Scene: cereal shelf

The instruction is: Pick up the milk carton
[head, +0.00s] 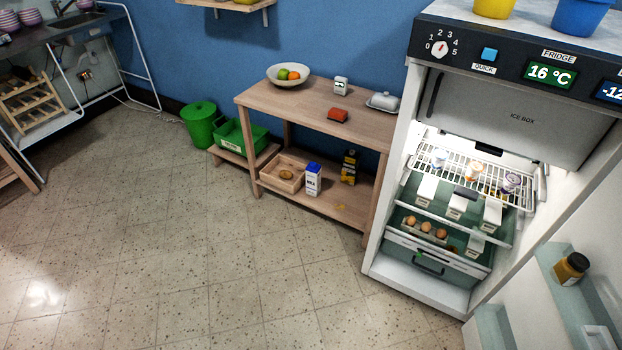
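The milk carton (313,180) is white with a blue top and stands upright on the lower shelf of the wooden table (318,110). It is just right of a shallow wooden box (276,181) on the same shelf. Its front faces out and is not covered by anything. Neither of my grippers shows in the head view.
A black and yellow carton (349,167) stands right of the milk. The table's top board hangs above the shelf and its right leg stands nearby. The open fridge (392,222) is at the right, its door (560,315) swung out. The tiled floor (200,250) in front is clear.

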